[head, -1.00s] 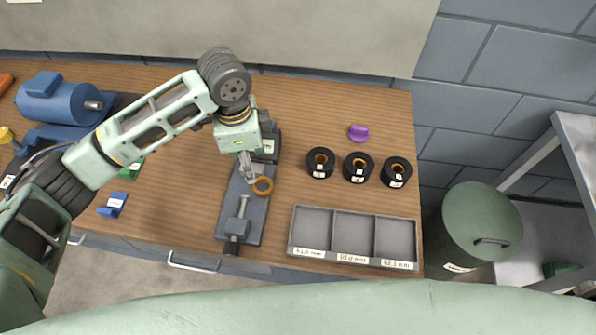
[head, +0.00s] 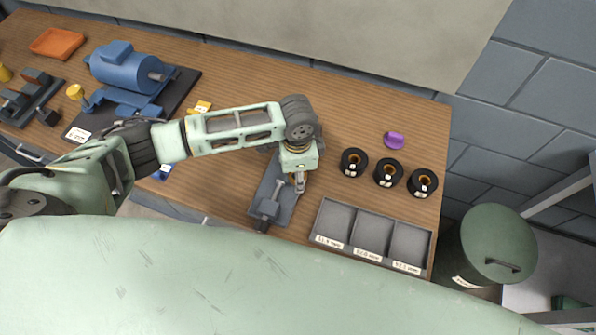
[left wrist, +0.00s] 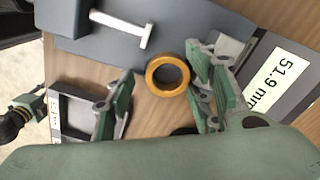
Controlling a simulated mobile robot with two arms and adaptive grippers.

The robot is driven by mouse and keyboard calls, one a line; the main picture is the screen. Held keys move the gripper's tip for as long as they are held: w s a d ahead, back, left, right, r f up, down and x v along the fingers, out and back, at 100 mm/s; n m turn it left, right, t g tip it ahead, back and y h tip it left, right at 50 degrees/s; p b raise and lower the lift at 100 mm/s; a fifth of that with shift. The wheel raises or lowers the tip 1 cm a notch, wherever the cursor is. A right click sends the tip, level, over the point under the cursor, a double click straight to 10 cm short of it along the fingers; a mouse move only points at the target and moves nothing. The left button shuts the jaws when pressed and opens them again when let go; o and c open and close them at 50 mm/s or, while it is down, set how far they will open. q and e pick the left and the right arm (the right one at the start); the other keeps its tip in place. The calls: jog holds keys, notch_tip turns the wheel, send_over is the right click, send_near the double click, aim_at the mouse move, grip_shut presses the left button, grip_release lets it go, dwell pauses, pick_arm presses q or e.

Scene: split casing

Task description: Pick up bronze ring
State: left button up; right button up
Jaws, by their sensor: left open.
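The bronze ring (left wrist: 151,78) shows whole or nearly so in the left wrist view, beside the grey-blue vise (left wrist: 80,30) and its T-shaped handle. In the head view the gripper mostly hides the ring, at the right side of the vise (head: 267,208). My left gripper (left wrist: 162,98) is open. The ring shows between its two fingers, much closer to the right-hand finger in the wrist picture. I cannot tell whether that finger touches it. In the head view the left gripper (head: 299,185) points down over the vise's right edge. My right gripper is not in view.
A grey three-compartment tray (head: 374,262) stands at the front right. Three black round parts with bronze centres (head: 388,173) and a purple piece (head: 394,141) lie behind it. A blue motor (head: 125,68) stands at the left. A green bin (head: 497,243) stands right of the bench.

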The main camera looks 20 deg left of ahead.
pick_arm(q)
jog(key=shift+f, duration=0.25)
jog(key=c, duration=1.2)
jog(key=shift+r, duration=0.1)
